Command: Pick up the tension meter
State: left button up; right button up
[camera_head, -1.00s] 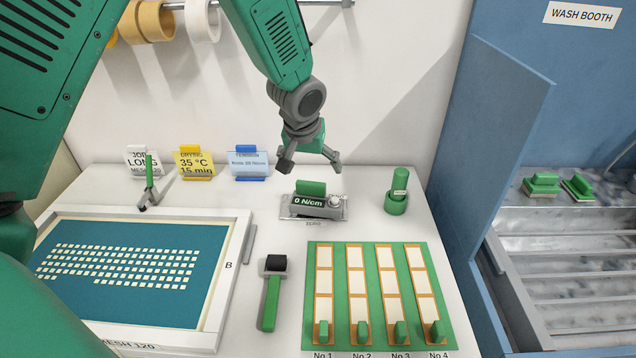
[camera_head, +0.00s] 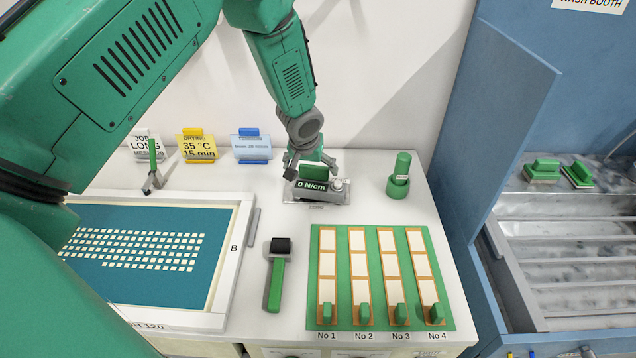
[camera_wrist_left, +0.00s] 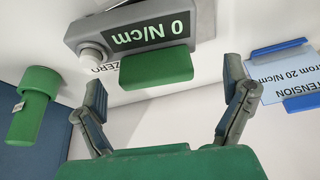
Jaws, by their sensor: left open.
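The tension meter (camera_head: 311,188) is a grey box with a dark display reading 0 N/cm and a green grip block (camera_head: 313,171) on top. It rests on a plate at the back of the white table. My left gripper (camera_head: 313,164) is directly above and behind the meter, pointing down, with its fingers around the green block's level. In the left wrist view the meter (camera_wrist_left: 204,22) is upside down, and its green block (camera_wrist_left: 156,68) lies ahead of the gap between the open fingers (camera_wrist_left: 160,105). The block is not gripped. My right gripper is not in view.
Sign cards (camera_head: 252,148) stand to the left. A framed screen (camera_head: 237,240), a squeegee-like tool (camera_head: 275,275) and a green board with strips (camera_head: 379,318) lie in front. A blue booth wall (camera_head: 490,150) rises at right.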

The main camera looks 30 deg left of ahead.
pick_arm(q)
jog(key=shift+x, duration=1.15)
jog(key=shift+w, duration=0.15)
jog(key=shift+d+r, duration=0.2)
jog(key=shift+d, duration=0.2)
jog(key=shift+d+r, duration=0.1)
jog(key=shift+d, duration=0.1)
jog(key=c, duration=1.6)
jog(key=shift+a, duration=0.35)
notch_tip(320, 180, up, 9)
jog(key=shift+d+r+b, duration=0.15)
jog(key=shift+r+b, duration=0.05)
jog(key=shift+b, duration=0.35)
jog(key=shift+r, duration=0.25)
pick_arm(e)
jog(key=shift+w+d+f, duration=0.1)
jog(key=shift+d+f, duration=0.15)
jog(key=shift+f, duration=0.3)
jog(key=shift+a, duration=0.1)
